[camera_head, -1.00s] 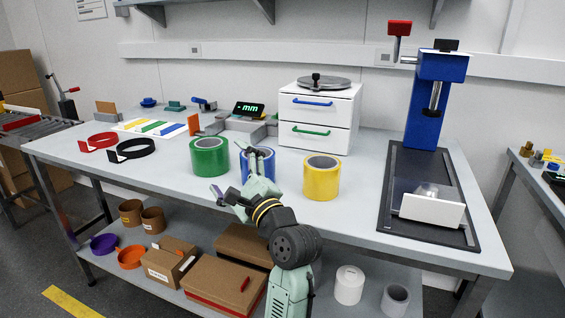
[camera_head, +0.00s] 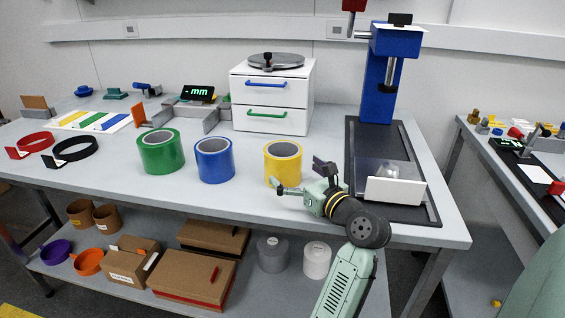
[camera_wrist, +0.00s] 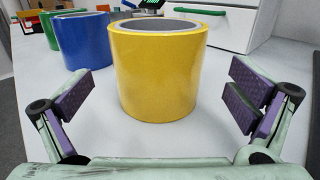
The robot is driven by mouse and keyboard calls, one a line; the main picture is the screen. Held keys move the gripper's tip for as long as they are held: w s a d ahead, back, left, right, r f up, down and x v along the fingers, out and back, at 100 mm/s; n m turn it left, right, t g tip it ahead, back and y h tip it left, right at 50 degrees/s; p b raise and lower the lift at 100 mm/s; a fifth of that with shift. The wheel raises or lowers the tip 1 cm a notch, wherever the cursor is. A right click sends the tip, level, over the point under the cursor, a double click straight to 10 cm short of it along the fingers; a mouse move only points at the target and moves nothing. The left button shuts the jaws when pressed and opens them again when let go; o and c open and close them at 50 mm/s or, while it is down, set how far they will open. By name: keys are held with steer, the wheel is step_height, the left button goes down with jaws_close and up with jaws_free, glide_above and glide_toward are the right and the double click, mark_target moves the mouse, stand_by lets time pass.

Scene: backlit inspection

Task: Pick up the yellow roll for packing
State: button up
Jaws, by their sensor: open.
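The yellow roll (camera_head: 283,160) stands upright on the table (camera_head: 225,197), to the right of the blue roll (camera_head: 215,161) and the green roll (camera_head: 160,152). My gripper (camera_head: 300,176) is at the near right side of the yellow roll in the head view. In the wrist view the yellow roll (camera_wrist: 158,75) stands in front of my gripper (camera_wrist: 158,110), between the two spread fingers and a little beyond them. The purple finger pads show a gap to the roll on each side. The gripper is open and empty.
A black base plate with a blue press (camera_head: 388,80) and a white block (camera_head: 394,191) stands to the right. White drawers (camera_head: 272,97) stand behind the rolls. The blue roll (camera_wrist: 82,42) is close on the left in the wrist view.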

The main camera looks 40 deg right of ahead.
mark_target(275, 154)
steer(key=w+p, duration=0.1)
steer(key=w, duration=0.4)
steer(key=shift+w+d+r, duration=0.1)
steer(key=shift+w+r, duration=0.05)
steer(key=c, duration=1.4)
steer(key=shift+r, duration=0.1)
